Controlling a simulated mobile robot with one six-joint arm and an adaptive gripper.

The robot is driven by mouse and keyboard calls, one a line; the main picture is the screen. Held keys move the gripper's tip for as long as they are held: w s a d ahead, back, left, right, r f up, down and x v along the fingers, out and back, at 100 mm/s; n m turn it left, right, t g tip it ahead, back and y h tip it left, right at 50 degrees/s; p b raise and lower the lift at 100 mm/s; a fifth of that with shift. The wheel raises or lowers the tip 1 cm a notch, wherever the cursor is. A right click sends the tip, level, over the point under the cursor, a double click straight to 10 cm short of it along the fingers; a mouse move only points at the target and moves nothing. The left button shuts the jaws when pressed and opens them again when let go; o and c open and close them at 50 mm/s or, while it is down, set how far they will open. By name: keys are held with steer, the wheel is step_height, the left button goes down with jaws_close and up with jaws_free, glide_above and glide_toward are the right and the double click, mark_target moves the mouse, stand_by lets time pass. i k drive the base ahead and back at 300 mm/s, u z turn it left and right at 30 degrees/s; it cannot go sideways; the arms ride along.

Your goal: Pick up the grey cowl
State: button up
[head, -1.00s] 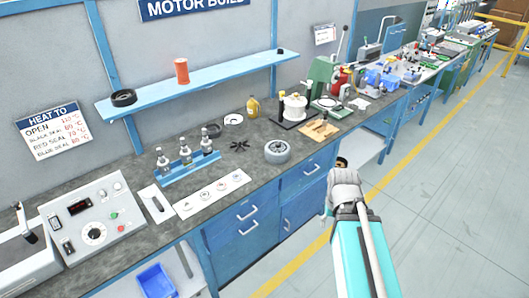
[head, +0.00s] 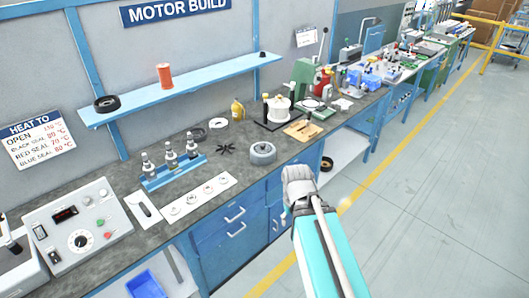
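The grey cowl (head: 263,153) is a round, drum-like grey piece with a recessed top. It sits on the dark bench top near the front edge, in the middle of the head view. The end of my arm, with my gripper (head: 285,216), is in front of the bench, below and right of the cowl in the picture. It looks apart from the cowl. The wrist hides most of the gripper, and its fingers are too small to make out. The cowl appears free, with nothing on it.
A black fan-like part (head: 226,148) lies left of the cowl. A wooden board (head: 301,130) lies to its right, and a white pot (head: 278,108) stands behind. A white strip with rings (head: 200,197) and a blue bottle rack (head: 173,172) are further left. The floor aisle is open.

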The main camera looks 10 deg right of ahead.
mark_target(262, 160)
steer(key=u, duration=0.1)
steer(key=i, duration=1)
steer(key=z, duration=0.05)
